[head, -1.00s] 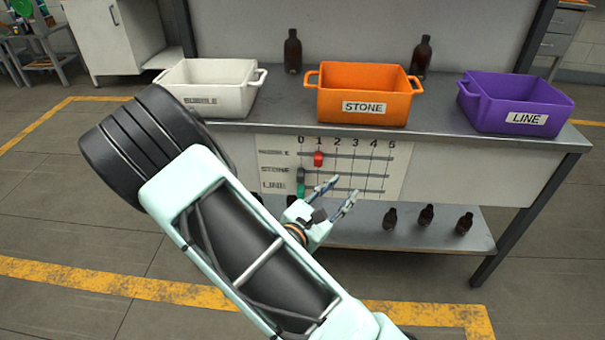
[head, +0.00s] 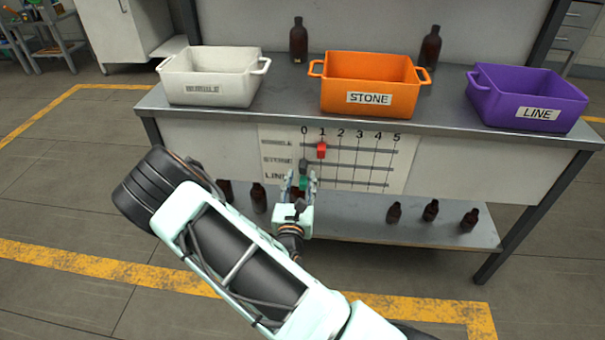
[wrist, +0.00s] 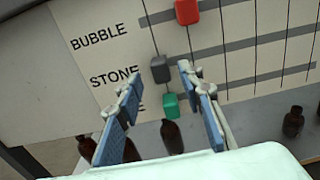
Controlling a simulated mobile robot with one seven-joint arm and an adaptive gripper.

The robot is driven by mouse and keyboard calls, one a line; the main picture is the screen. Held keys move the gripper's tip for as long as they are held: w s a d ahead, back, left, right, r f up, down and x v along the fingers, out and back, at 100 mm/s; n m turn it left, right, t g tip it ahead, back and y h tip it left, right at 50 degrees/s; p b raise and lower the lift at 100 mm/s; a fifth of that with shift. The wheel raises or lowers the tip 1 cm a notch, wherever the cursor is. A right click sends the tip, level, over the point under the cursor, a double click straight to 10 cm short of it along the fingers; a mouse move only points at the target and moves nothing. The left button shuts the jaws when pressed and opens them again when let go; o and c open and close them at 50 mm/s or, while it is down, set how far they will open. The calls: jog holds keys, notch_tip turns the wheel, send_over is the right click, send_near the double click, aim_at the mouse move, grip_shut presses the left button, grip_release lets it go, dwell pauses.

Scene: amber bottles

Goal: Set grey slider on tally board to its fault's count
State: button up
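The tally board (head: 365,180) hangs on the bench front, with rows BUBBLE, STONE and LINE and columns 0 to 5. The grey slider (head: 303,165) sits at 0 on the STONE row; it also shows in the wrist view (wrist: 160,68). The red slider (head: 321,150) is at 1 on BUBBLE. The green slider (wrist: 171,105) is at 0 on LINE. My gripper (head: 301,176) is open and empty in front of the board's left side. In the wrist view its fingertips (wrist: 159,78) stand either side of and just short of the grey slider.
On the bench top stand a white crate (head: 212,88), an orange STONE crate (head: 370,72) and a purple LINE crate (head: 495,103). Two amber bottles stand behind them. Several more bottles are on the lower shelf (head: 355,218), some close below my gripper.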

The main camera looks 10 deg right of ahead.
aim_at(302, 171)
jog(key=shift+b+x, duration=0.3)
jog(key=shift+x, duration=1.55)
grip_shut()
